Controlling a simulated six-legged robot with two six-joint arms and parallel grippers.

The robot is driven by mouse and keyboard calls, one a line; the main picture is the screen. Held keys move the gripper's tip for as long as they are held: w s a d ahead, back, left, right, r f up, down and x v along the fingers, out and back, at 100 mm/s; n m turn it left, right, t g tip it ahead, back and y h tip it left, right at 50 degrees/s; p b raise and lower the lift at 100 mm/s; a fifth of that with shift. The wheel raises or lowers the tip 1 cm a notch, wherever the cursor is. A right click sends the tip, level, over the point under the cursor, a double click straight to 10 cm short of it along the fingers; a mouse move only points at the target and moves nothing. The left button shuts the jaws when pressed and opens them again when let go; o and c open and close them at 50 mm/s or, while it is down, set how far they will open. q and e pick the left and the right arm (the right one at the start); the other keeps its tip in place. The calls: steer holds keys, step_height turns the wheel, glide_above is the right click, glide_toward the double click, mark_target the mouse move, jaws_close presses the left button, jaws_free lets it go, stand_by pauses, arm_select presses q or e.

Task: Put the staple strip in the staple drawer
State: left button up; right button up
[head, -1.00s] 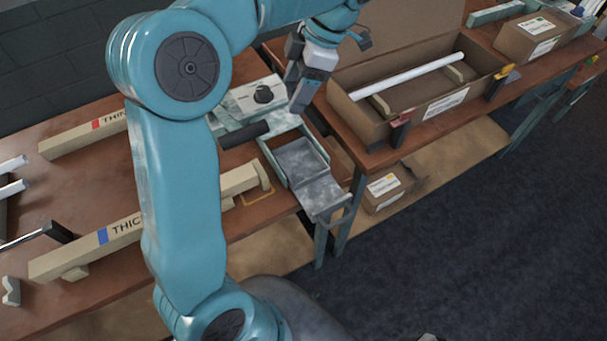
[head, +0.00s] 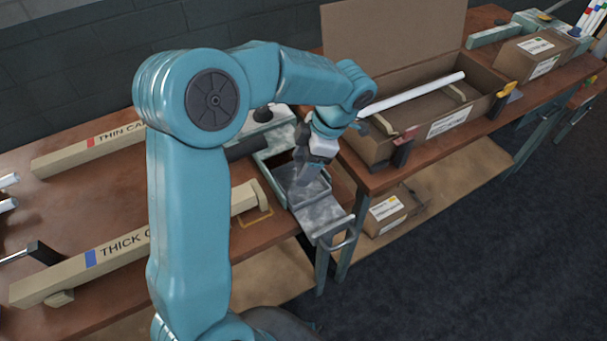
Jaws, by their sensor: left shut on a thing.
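The staple drawer (head: 328,218) is a grey metal tray with a handle at its front. It is pulled out of the teal-framed machine and juts past the table's front edge. My left gripper (head: 304,178) points down over the rear part of the drawer, with its fingers low over or inside it. The gripper is shut on a thin thing, taken to be the staple strip. The strip itself is too small and too hidden by the fingers to make out. I cannot tell whether it touches the drawer floor. My right gripper is not in view.
An open cardboard box (head: 398,150) with a white tube stands on the right-hand table, close beside my left wrist. Beige THIN and THICK racks (head: 125,248) lie on the left table. A small carton (head: 384,214) sits on the shelf below.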

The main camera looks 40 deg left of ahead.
arm_select(q)
step_height(320, 180, down, 4)
steer(key=shift+f, duration=0.15)
steer(key=shift+d, duration=0.1)
steer(key=shift+f, duration=0.15)
steer(key=o, duration=0.8)
steer(key=shift+c, duration=0.2)
